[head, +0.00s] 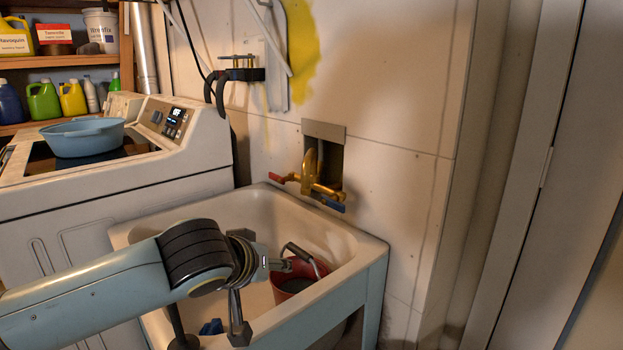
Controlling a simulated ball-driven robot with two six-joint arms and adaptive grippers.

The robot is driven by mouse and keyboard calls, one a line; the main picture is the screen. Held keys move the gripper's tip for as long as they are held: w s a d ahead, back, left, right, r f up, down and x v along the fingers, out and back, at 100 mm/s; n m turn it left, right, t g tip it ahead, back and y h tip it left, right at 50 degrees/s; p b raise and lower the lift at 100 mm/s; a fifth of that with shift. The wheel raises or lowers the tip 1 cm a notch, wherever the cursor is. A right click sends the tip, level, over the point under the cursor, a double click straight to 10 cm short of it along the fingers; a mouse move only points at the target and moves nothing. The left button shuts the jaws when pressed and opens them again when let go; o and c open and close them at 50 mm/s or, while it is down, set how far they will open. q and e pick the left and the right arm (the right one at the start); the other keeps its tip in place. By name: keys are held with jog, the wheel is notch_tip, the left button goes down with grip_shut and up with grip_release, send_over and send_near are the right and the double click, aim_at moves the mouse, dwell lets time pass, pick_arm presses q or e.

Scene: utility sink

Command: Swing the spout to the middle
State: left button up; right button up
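The brass faucet (314,182) is mounted in a wall recess above the back of the utility sink (369,254). It has a red lever (280,178) on its left and a blue lever (333,204) on its right. I cannot clearly tell the spout from the faucet body, or which way it points. My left gripper (211,335) hangs over the front left of the basin, fingers pointing down and spread apart, with nothing visibly held. It is well below and left of the faucet, not touching it. My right gripper is not in view.
A red bucket (291,287) stands in the sink, partly behind my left wrist. A small blue object (211,327) lies between my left fingers in the picture. A washing machine with a blue basin (83,139) stands left. The space before the faucet is clear.

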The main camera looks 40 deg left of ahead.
pick_arm(q)
jog(key=w+a+r+n+t, duration=0.3)
jog(key=w+a+r, duration=0.2)
jog(key=w+a, duration=0.15)
jog(key=n+t, duration=0.3)
jog(key=n, duration=0.1)
send_near(308, 153)
notch_tip(308, 153, down, 3)
jog(key=s, duration=0.2)
jog(key=x, duration=0.3)
jog(key=r+x, duration=0.1)
jog(key=x, duration=0.3)
jog(key=r+b+x, duration=0.1)
jog(key=x, duration=0.3)
jog(key=shift+w+d+r, duration=0.15)
jog(key=shift+w+r, duration=0.05)
jog(key=shift+w, duration=0.3)
jog(key=shift+w+f, duration=0.15)
jog(key=shift+w, duration=0.45)
jog(key=shift+c, duration=0.4)
grip_shut()
